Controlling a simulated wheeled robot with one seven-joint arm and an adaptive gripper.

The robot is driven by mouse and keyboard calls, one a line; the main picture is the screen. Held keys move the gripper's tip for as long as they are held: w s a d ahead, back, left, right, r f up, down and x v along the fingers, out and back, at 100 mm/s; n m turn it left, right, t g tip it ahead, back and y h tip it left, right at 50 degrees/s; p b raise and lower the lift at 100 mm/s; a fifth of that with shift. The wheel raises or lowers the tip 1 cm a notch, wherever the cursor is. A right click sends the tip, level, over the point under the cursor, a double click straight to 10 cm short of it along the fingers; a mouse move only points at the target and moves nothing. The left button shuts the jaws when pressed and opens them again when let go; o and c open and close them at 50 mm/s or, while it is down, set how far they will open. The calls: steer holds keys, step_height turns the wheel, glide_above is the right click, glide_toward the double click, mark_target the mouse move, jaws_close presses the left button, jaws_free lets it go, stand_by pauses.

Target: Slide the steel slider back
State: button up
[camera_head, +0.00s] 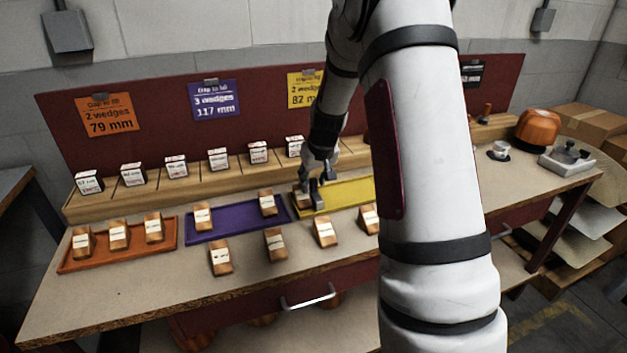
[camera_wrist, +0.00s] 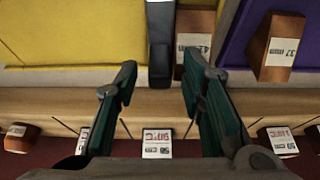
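A dark grey upright bar (camera_wrist: 161,45) with a pale band near its top, seemingly the steel slider, stands at the edge of the yellow tray (camera_wrist: 70,35) in the wrist view. A wooden wedge (camera_wrist: 195,38) is right beside it. My gripper (camera_wrist: 158,80) is open, its two fingers spread to either side of the bar's lower end, with a gap showing on both sides. I cannot tell how far the bar reaches between the fingers. In the head view my gripper (camera_head: 316,178) is low over the left end of the yellow tray (camera_head: 350,193), and a dark piece shows there.
A purple tray (camera_head: 235,222) and an orange tray (camera_head: 115,245) hold wedges, and more wedges stand along the bench front. Behind runs a wooden rail (camera_head: 190,179) with several white-labelled blocks. My arm hides the bench's right middle.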

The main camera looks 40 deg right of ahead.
jaws_close()
steer(key=s+d, duration=0.2)
steer(key=d, duration=0.5)
steer(key=s+d, duration=0.2)
steer(key=d, duration=0.5)
steer(key=s+d, duration=0.2)
steer(key=d, duration=0.6)
steer(key=shift+s, duration=0.2)
jaws_free()
steer(key=shift+r, duration=0.1)
steer(key=v, duration=1.2)
